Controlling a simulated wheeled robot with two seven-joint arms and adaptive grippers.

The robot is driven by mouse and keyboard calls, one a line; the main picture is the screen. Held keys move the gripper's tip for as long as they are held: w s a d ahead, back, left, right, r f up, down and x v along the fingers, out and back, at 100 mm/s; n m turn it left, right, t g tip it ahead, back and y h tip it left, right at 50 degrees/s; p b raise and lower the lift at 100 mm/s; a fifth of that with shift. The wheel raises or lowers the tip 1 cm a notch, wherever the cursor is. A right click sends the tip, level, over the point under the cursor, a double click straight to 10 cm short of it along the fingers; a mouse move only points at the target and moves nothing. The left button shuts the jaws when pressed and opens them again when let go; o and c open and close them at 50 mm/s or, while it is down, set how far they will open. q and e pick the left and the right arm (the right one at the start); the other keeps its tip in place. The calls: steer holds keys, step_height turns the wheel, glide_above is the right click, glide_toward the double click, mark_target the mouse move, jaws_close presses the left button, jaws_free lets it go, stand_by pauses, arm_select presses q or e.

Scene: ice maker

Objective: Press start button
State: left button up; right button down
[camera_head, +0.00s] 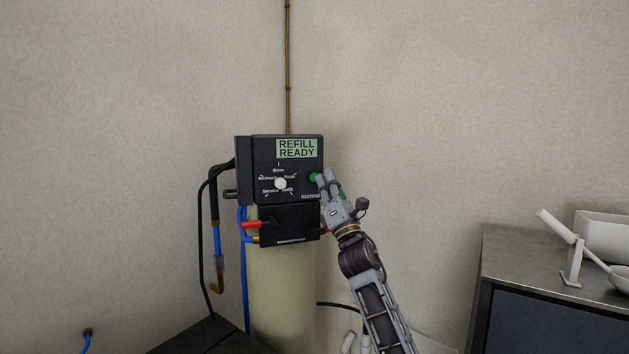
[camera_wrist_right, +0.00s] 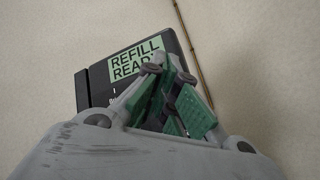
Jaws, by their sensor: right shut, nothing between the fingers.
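A black control box (camera_head: 262,160) sits on top of a pale cylindrical tank (camera_head: 280,290) in the head view. Its green display (camera_head: 296,149) reads "REFILL READY". A white dial (camera_head: 280,183) is on the front face, and a green button (camera_head: 314,177) is to the right of it. My right gripper (camera_head: 322,177) is shut and empty, with its fingertips at the green button; I cannot tell whether they touch it. In the right wrist view, the shut fingers (camera_wrist_right: 165,85) are in front of the box (camera_wrist_right: 98,84) and hide the button. My left gripper is not in view.
Red and blue fittings (camera_head: 251,225) and hoses are below and left of the box. A dark cabinet (camera_head: 550,318) with a white scoop-like object (camera_head: 556,226) on top stands at the right. A pipe (camera_head: 288,70) runs up the wall corner. The wall right of the box is clear.

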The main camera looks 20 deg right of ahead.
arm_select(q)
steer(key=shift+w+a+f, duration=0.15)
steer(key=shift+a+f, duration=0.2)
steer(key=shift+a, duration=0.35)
arm_select(e)
steer(key=shift+w, duration=1)
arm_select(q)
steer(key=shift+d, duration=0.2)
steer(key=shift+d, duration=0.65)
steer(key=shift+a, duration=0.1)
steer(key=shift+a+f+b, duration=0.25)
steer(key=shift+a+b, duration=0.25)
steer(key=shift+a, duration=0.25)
arm_select(e)
steer(key=shift+w+d, duration=0.1)
steer(key=shift+w, duration=0.3)
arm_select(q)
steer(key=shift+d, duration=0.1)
